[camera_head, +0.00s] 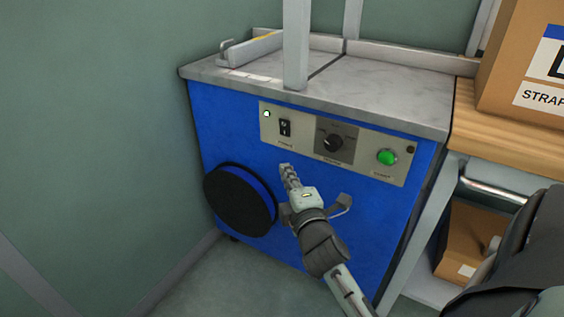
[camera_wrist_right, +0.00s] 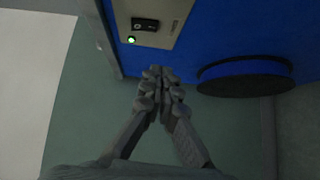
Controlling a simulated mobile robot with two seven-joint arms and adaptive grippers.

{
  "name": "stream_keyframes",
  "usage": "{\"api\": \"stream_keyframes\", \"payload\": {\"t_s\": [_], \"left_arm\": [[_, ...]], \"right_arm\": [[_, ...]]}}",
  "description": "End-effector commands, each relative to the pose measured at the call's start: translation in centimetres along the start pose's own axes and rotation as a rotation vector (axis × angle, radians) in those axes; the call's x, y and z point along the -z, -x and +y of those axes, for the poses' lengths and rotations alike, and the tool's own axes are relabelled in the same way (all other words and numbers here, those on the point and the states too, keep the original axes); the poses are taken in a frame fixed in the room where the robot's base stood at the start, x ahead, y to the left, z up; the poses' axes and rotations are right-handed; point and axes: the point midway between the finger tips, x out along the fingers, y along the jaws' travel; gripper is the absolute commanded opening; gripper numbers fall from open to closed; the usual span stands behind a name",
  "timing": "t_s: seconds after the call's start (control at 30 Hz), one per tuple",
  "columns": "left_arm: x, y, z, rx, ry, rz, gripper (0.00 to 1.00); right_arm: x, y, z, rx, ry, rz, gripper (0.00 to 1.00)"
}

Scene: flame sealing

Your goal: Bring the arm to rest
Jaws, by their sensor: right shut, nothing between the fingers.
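My right gripper (camera_head: 287,172) is shut and empty in front of the blue machine (camera_head: 375,225), below its control panel (camera_head: 360,140). In the right wrist view its fingers (camera_wrist_right: 162,75) meet at the tips with nothing between them. The panel has a black rocker switch (camera_head: 285,128), a lit white-green lamp (camera_head: 267,114), a dark dial (camera_head: 332,143) and a green button (camera_head: 387,157). The switch (camera_wrist_right: 146,24) and glowing green lamp (camera_wrist_right: 131,40) also show in the right wrist view. My left gripper is not in view.
A round black disc (camera_head: 238,200) sticks out of the machine's front, left of the gripper. A cardboard box (camera_head: 515,105) stands on the wooden bench (camera_head: 490,130) at right. A smaller box (camera_head: 465,240) sits on a shelf below. Some floor (camera_head: 245,270) is bare before the machine.

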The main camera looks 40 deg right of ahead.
Motion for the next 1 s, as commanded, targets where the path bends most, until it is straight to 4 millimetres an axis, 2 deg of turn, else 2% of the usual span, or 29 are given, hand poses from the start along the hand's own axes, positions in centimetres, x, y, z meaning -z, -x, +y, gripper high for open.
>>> {"api": "stream_keyframes", "payload": {"t_s": [0.1, 0.33, 0.67, 0.77, 0.87, 0.97, 1.0], "left_arm": [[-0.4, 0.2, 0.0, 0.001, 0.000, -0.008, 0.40], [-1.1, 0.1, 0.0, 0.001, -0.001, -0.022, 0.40], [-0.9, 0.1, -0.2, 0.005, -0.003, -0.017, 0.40], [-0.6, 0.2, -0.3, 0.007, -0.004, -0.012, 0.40], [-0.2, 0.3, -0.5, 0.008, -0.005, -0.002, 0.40], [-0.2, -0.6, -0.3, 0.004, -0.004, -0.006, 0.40], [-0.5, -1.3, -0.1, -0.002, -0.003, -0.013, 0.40]], "right_arm": [[0.0, 0.7, -0.1, -0.001, -0.001, 0.000, 0.00], [0.0, 0.8, 0.0, -0.001, 0.000, 0.000, 0.00], [0.0, 0.8, 0.0, -0.001, 0.000, 0.000, 0.00], [-0.1, 0.8, -0.7, 0.021, -0.024, -0.003, 0.00], [-0.2, 1.2, -3.7, 0.123, -0.132, -0.024, 0.00], [-0.3, 2.6, -9.2, 0.314, -0.323, -0.082, 0.00], [-0.3, 3.7, -11.9, 0.405, -0.406, -0.119, 0.00]]}}
